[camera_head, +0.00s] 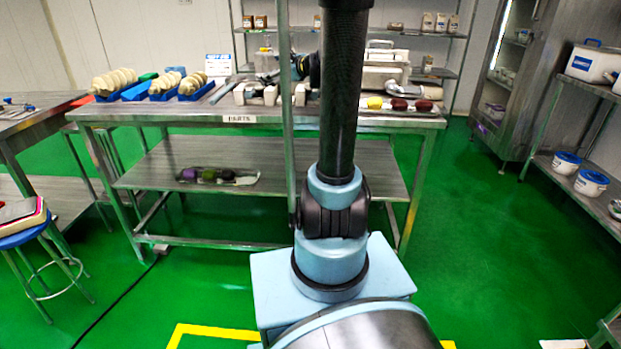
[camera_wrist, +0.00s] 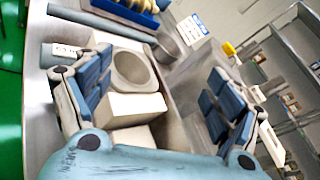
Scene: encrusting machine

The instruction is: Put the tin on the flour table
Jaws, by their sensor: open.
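My gripper (camera_wrist: 158,85) is open in the wrist view, its blue-padded fingers spread wide over a table. A pale ring-shaped part (camera_wrist: 133,70) and a white block (camera_wrist: 130,108) show between the fingers. No finger visibly holds anything. A small grey metal cylinder (camera_wrist: 168,46) stands beyond the ring part; I cannot tell whether it is the tin. In the head view, the steel table (camera_head: 237,119) ahead is labelled PARTS. No table marked for flour can be made out. My arm column hides the middle of the table.
Blue trays (camera_head: 166,94) with pale stacked parts stand at the table's left. A tray (camera_head: 384,107) with yellow and red items lies at the right. A grey machine (camera_head: 385,72) stands behind. A blue stool (camera_head: 23,236) is at left. Green floor (camera_head: 480,260) is clear at right.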

